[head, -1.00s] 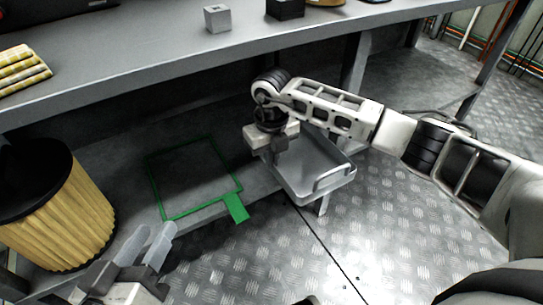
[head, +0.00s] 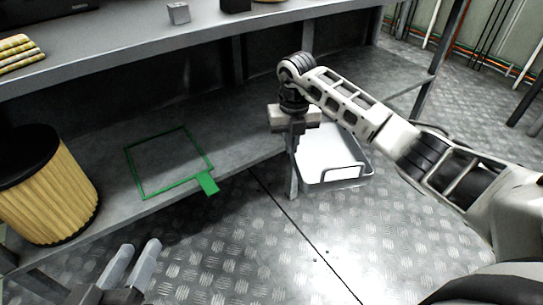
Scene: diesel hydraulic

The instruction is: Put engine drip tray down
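The engine drip tray (head: 348,181) is a shallow light-grey tray with a wire handle at its near side. It is held in the air beyond the right part of the lower shelf's front edge. My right gripper (head: 297,142) points down at the tray's left side and appears shut on its rim; its fingertips are partly hidden. A green outline with a small green tab (head: 207,184) marks an empty area on the lower shelf, left of the tray. My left gripper (head: 133,264) is low at the bottom left, empty, with its two fingers apart.
The lower shelf (head: 90,157) is bare around the outline. A yellow pleated filter with a black top (head: 50,200) stands at its left.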

